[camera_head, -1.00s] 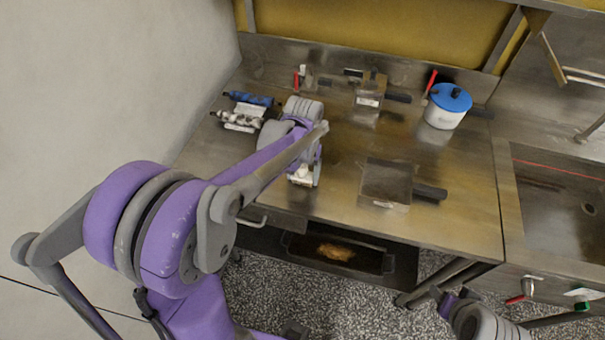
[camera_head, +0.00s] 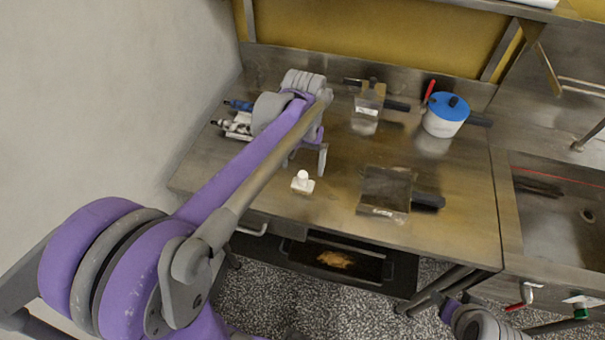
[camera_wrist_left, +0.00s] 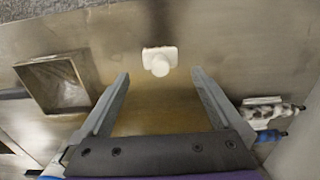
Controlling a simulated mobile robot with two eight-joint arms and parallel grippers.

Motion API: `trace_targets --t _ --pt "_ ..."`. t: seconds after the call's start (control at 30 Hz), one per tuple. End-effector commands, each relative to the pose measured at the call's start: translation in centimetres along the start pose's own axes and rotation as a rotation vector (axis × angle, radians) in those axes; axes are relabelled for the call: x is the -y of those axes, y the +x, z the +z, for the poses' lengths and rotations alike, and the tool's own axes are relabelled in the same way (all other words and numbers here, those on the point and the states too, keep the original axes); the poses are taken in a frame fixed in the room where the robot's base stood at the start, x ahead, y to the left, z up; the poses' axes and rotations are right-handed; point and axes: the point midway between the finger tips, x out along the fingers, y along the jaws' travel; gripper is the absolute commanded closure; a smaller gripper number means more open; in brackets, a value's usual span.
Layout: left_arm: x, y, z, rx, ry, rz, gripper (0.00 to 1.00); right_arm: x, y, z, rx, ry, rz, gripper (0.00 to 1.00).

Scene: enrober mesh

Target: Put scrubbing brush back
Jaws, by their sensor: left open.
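A small white block with a round knob on top, which looks like the scrubbing brush (camera_head: 302,183), stands on the steel table near its front edge. It also shows in the left wrist view (camera_wrist_left: 159,61), beyond the fingertips and between their lines. My left gripper (camera_head: 306,160) is open and empty, just behind and above the brush, apart from it. Its two spread fingers (camera_wrist_left: 160,78) show in the left wrist view with bare table between them. Of my right arm only a part shows at the bottom right; its gripper is not seen.
An open square metal container (camera_head: 386,190) with a dark handle stands right of the brush. Behind are another handled metal container (camera_head: 369,99) and a white pot with blue lid (camera_head: 444,117). Blue and white-handled tools (camera_head: 233,125) lie at the left. A sink (camera_head: 565,215) is at the right.

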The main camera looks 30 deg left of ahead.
Motion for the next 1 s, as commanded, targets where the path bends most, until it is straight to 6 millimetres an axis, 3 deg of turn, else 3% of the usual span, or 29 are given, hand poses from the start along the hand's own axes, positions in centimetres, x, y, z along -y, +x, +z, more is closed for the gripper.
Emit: trace_targets --t 0.13,0.37,0.53,0.7,0.83,1.0 --pt "0.0 -2.2 0.0 0.0 0.0 0.0 0.0 0.0 -0.2 -0.2 -0.002 0.0 0.0 0.35" --pt "-0.5 -3.0 1.5 -0.042 0.021 0.004 0.0 0.0 -0.2 -0.3 -0.003 0.0 0.0 0.35" --pt "-1.7 -1.9 6.2 -0.184 0.088 0.018 0.0 0.0 -0.2 -0.2 -0.002 0.0 0.0 0.35" --pt "-2.7 0.5 11.0 -0.351 0.163 0.039 0.0 0.0 -0.2 -0.2 -0.002 0.0 0.0 0.35" --pt "-3.1 2.3 13.5 -0.446 0.203 0.053 0.0 0.0 -0.2 -0.2 -0.002 0.0 0.0 0.35" --pt "-3.3 3.6 14.9 -0.507 0.228 0.063 0.0 0.0 -0.2 -0.3 -0.003 0.0 0.0 0.35"
